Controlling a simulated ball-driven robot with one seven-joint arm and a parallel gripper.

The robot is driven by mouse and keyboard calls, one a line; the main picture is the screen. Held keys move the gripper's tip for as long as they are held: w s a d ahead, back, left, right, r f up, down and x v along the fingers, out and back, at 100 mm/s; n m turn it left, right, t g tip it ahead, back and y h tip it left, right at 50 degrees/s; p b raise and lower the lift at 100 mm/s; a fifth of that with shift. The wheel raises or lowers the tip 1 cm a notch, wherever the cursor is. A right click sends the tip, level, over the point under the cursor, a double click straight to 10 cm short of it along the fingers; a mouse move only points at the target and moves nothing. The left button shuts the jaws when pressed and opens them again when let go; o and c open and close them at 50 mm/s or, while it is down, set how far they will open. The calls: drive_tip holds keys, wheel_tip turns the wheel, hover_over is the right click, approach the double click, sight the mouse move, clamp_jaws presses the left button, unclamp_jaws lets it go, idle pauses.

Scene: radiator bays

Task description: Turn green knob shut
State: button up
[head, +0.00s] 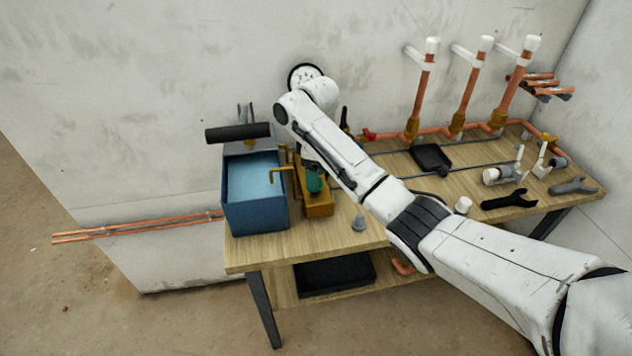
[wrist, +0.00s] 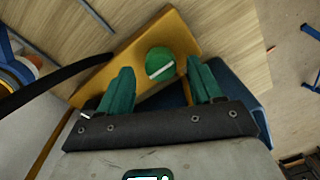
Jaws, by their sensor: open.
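The green knob (wrist: 158,60) is round with a white line across its face. It sits on a long brass-yellow block (wrist: 118,62) in the wrist view. In the head view the block (head: 319,206) stands on the bench, right of the blue tank. My gripper (wrist: 160,78) has two dark green fingers spread apart, one on each side of the knob's near edge in the wrist view, with nothing between them gripped. In the head view my arm reaches down over the block, and a green patch there could be knob or fingers; I cannot tell which.
A blue water tank (head: 254,222) with a black-handled lever stands left of the block. Copper pipes (head: 469,91), a black tray (head: 431,157) and wrenches (head: 510,199) occupy the right side.

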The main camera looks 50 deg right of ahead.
drive_tip(key=shift+f, duration=1.05)
drive_tip(key=shift+c, duration=0.5)
drive_tip(key=c, duration=1)
drive_tip(key=shift+o, duration=0.2)
